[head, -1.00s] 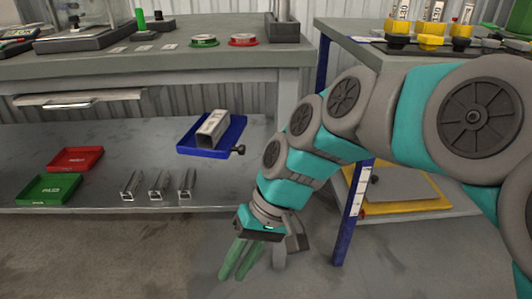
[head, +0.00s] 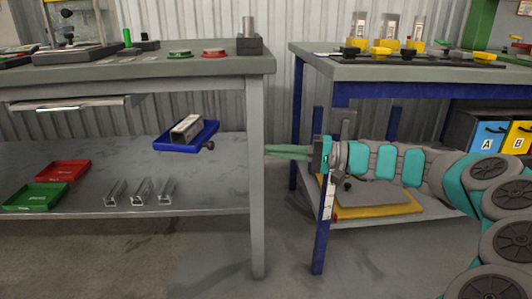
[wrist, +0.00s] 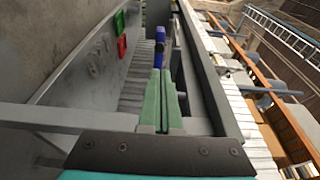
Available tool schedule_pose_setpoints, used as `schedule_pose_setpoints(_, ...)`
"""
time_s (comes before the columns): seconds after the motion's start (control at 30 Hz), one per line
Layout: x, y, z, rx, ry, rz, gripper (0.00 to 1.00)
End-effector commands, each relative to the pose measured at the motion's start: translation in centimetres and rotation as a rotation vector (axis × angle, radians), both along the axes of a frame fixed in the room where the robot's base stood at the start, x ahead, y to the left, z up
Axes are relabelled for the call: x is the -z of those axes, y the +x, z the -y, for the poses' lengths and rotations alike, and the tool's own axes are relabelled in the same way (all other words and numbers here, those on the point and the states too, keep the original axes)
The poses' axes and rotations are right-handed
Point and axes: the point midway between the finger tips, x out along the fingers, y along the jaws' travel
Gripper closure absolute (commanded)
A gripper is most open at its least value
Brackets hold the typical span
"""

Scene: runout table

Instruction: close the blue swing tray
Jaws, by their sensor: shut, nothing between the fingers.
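The blue swing tray (head: 205,138) is at the right end of the left table's lower level, and a grey metal profile (head: 187,128) lies in it. A dark knob (head: 210,146) is at the tray's right front corner. My gripper (head: 267,150) is level and points left, its green fingers together and empty. The fingertips are at the right edge of the table's front leg, right of the tray and apart from it. In the wrist view a blue part (wrist: 161,33), likely the tray, shows straight ahead of my fingertips (wrist: 160,72).
The grey front leg (head: 256,190) stands between my fingertips and the tray in the head view. A red tray (head: 63,171), a green tray (head: 36,196) and three metal channels (head: 141,191) sit on the lower shelf (head: 225,185). A blue-legged table (head: 320,215) stands behind my arm.

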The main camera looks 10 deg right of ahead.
Motion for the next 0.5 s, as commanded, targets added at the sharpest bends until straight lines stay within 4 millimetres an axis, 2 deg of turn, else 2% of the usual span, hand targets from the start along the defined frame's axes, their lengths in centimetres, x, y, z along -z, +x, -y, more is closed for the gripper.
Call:
schedule_pose_setpoints(0.3, 0.1, 1.6, -6.1, -0.006, -0.003, -0.001, 1.00)
schedule_pose_setpoints(0.5, 0.1, 2.7, -9.4, -0.003, -0.002, -0.001, 1.00)
